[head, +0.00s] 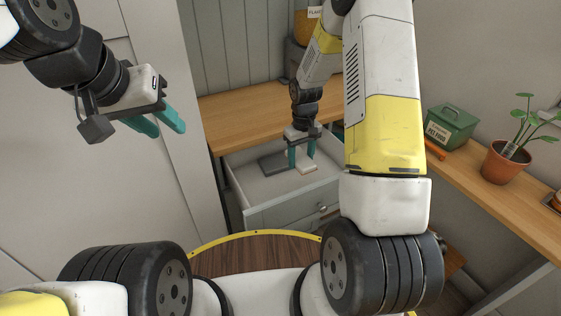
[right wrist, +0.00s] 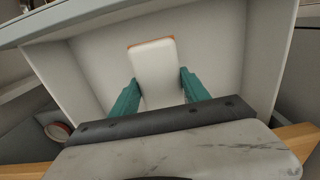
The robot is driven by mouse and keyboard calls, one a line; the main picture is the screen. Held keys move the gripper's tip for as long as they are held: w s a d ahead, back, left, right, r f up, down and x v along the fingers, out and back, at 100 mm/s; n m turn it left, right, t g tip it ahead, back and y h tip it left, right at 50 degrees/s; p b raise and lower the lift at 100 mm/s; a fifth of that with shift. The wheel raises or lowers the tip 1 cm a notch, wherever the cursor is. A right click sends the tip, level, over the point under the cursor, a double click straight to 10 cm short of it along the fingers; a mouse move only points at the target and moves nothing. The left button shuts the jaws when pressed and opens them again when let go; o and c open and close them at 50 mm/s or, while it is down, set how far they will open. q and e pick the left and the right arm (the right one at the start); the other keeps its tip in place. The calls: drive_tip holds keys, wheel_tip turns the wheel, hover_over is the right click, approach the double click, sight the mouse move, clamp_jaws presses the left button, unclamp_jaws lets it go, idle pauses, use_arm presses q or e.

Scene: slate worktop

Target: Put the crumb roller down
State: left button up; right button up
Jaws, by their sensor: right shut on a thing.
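The crumb roller, a pale block with an orange-brown edge, shows in the head view (head: 308,168) low inside the open drawer (head: 285,207). It also shows in the right wrist view (right wrist: 155,65), between the two teal fingers. My right gripper (head: 302,158) points down into the drawer and is shut on the roller; its fingers show in the right wrist view (right wrist: 160,95). I cannot tell whether the roller touches the drawer floor. My left gripper (head: 158,122) is open and empty, high at the left, away from the drawer.
A dark grey flat thing (head: 272,163) lies in the drawer left of the roller. A wooden worktop (head: 240,110) runs behind the drawer. On the right counter stand a green pet food tin (head: 450,128) and a potted plant (head: 506,160). The drawer's front part looks bare.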

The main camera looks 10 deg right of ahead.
wheel_tip(320, 180, down, 12)
drive_tip(key=shift+f, duration=0.15)
idle(0.3)
drive_tip(key=shift+f, duration=0.1)
drive_tip(key=o, duration=1.6)
